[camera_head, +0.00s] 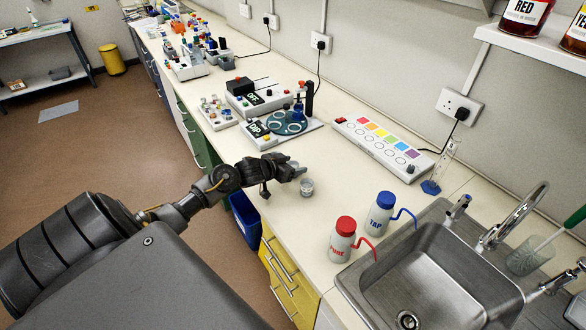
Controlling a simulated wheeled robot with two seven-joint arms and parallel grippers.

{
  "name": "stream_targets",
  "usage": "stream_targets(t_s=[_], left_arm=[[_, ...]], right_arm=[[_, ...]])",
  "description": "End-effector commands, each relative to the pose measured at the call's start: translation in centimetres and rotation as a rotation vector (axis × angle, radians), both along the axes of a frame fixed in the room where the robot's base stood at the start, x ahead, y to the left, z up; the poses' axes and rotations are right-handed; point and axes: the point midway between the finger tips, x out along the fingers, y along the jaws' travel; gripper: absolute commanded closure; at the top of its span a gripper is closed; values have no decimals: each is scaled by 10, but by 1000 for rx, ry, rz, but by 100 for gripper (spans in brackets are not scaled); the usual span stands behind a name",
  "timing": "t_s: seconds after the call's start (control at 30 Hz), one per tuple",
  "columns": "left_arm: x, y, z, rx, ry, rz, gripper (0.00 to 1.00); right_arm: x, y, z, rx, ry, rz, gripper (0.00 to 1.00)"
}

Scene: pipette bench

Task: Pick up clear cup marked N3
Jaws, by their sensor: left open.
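A small clear cup (307,187) stands upright on the pale bench near its front edge. Its marking is too small to read, so I cannot tell if it is N3. My left gripper (284,181) is open and empty just to the left of this cup, its fingers apart. One finger is close to the cup; I cannot tell whether they touch. My right gripper is not in view.
A red-capped bottle (342,242) and a blue-capped bottle (381,214) stand beside the sink (440,270). A colour panel (382,145) and a round device (284,124) lie farther back. Bench around the cup is clear.

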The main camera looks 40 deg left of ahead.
Motion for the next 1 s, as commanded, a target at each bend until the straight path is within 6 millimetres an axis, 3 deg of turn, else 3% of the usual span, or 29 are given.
stream_targets(t_s=[0.17, 0.43, 0.8, 1.0], left_arm=[[18, -1, -7, -1, -1, 3, 36], [20, -1, -10, 0, -1, 1, 36], [20, -1, -10, 1, 0, 2, 84], [20, -1, -9, 1, -1, 2, 84]], right_arm=[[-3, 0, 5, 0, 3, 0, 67], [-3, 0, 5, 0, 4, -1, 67], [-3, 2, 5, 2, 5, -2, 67], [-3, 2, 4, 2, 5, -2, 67]])
